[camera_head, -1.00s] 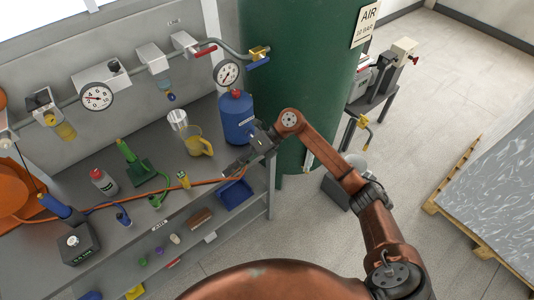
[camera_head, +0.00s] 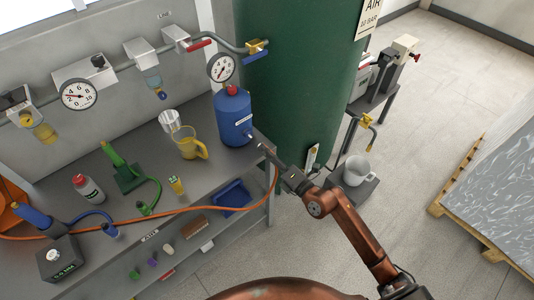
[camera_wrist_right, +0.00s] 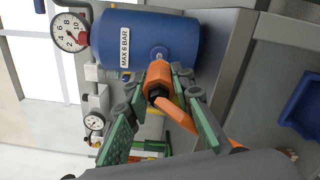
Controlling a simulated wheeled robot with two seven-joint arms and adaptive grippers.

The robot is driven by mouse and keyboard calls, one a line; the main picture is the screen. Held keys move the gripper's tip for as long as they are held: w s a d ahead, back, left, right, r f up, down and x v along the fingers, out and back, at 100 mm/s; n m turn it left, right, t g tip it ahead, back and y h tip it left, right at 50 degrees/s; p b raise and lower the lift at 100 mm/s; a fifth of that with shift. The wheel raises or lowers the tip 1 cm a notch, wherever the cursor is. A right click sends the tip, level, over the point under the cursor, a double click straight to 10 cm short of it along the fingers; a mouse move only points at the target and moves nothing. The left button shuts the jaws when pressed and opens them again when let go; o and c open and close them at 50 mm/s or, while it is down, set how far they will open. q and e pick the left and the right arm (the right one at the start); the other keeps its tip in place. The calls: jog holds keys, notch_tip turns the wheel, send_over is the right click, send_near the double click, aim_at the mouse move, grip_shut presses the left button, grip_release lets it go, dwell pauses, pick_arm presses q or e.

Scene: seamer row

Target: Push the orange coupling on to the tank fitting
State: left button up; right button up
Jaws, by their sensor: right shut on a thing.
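The blue tank (camera_head: 234,120) stands at the right end of the bench, and its label reads MAX 6 BAR in the right wrist view (camera_wrist_right: 155,45). Its small fitting (camera_wrist_right: 158,53) faces my right gripper (camera_head: 264,149). The gripper's green-padded fingers are shut on the orange coupling (camera_wrist_right: 160,78). The coupling's front end is right at the fitting in the wrist view; I cannot tell whether they touch. In the head view the gripper mostly hides the coupling. My left gripper is not in view.
The orange hose (camera_head: 205,207) runs along the bench front and loops up to the gripper. A yellow jug (camera_head: 187,144) stands left of the tank. The large green vessel (camera_head: 290,90) rises behind. A blue bin (camera_head: 232,196) sits on the shelf below.

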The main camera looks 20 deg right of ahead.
jog(key=shift+b+x, duration=0.75)
jog(key=shift+x, duration=2.15)
jog(key=shift+p, duration=0.4)
jog(key=shift+w, duration=0.3)
dwell(0.6)
jog(key=o, duration=1.1)
jog(key=shift+o, duration=0.2)
